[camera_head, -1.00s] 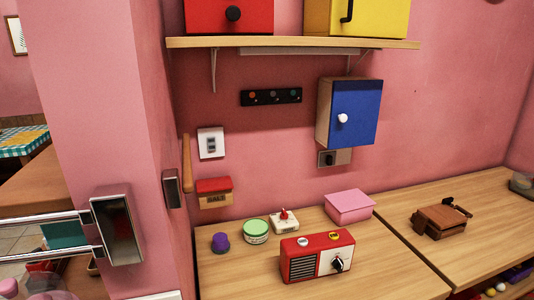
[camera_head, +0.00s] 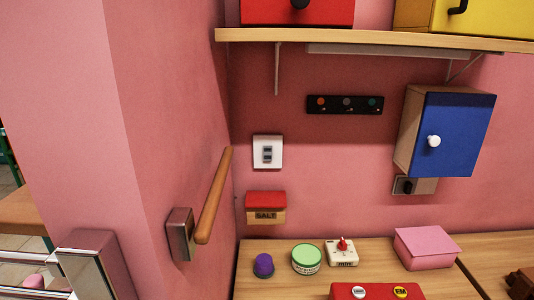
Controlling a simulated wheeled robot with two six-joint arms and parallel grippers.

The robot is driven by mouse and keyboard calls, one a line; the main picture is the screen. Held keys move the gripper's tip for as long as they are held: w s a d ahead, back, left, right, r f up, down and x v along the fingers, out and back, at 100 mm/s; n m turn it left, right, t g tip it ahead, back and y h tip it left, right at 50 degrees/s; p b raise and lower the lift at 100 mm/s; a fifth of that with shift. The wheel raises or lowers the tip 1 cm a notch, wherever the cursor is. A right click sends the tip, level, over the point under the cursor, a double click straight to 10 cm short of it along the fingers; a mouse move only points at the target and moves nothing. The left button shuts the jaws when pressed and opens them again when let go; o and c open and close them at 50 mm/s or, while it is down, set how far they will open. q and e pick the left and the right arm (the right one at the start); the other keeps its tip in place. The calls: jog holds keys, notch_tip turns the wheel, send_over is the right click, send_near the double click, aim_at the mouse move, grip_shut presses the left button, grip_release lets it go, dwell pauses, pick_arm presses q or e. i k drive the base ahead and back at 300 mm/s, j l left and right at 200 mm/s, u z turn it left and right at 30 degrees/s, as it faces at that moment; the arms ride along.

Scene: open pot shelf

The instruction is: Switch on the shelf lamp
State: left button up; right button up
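A pale strip (camera_head: 390,51), which looks like the shelf lamp, runs under the wooden shelf (camera_head: 375,38); no glow shows on it. A white wall plate with a grey rocker switch (camera_head: 267,152) is on the pink back wall, left of centre and below the shelf. A second plate with a dark knob (camera_head: 405,186) is on the wall just under the blue cabinet. I cannot tell from the view which one belongs to the lamp. Neither of my grippers is in view.
A wooden bar (camera_head: 213,195) sticks out along the left wall near the rocker switch. A salt box (camera_head: 266,207) hangs below it. A black strip (camera_head: 345,104) and blue cabinet (camera_head: 450,133) are to the right. A purple-topped item, jar, timer-like item, pink box and red radio stand on the counter.

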aim_at(267, 150)
jog(key=k+l, duration=0.1)
jog(key=l, duration=0.3)
jog(key=k+l, duration=0.1)
jog(key=l, duration=0.75)
jog(key=k, duration=0.05)
